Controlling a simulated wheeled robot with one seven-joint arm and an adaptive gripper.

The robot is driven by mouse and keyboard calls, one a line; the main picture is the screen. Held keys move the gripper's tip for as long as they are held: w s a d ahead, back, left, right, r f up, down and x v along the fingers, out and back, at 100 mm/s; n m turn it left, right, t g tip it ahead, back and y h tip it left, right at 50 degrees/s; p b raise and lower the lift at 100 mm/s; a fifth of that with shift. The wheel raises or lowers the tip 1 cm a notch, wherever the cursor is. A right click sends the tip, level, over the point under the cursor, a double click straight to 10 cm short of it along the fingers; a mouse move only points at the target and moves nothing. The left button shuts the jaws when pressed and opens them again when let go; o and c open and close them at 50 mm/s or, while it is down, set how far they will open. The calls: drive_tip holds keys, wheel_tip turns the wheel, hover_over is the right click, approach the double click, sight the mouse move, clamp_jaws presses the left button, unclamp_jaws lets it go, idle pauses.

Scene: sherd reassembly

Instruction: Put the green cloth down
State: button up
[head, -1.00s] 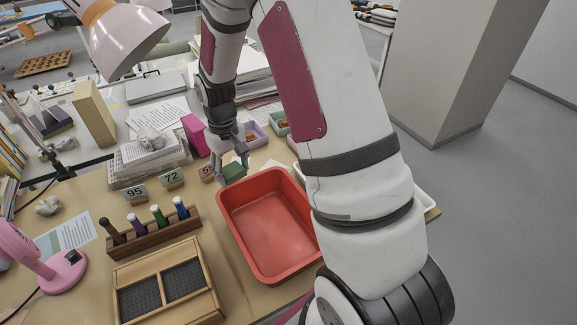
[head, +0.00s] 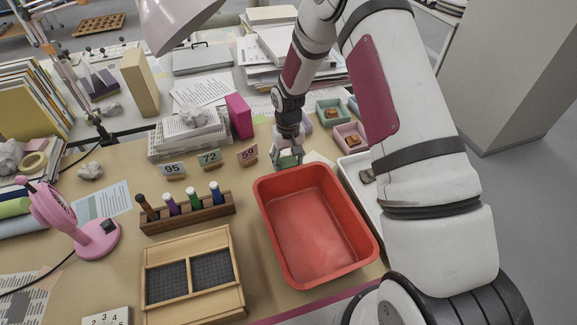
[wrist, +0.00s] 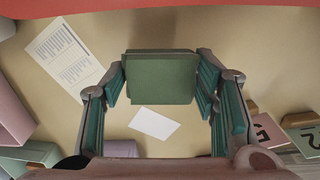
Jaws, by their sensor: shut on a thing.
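The green cloth (wrist: 160,78) is a folded, flat square pad. In the wrist view it sits between the fingers of my gripper (wrist: 162,85), which is shut on it. In the head view my gripper (head: 287,157) is just behind the back edge of the red tray (head: 315,225), and a bit of the green cloth (head: 290,161) shows at its fingertips. The cloth appears to be above the tan table; the exact gap is hard to tell.
A white card (wrist: 154,122) lies on the bare table below my gripper. Number signs (head: 247,156) stand to its left, with a pink box (head: 239,116) behind them. A green tray (head: 333,113) and a pink tray (head: 351,138) are to the right. The red tray is empty.

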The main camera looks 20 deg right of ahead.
drive_tip(key=shift+a+f, duration=0.1)
drive_tip(key=shift+f, duration=1.1)
drive_tip(key=shift+f, duration=0.1)
drive_tip(key=o, duration=1.2)
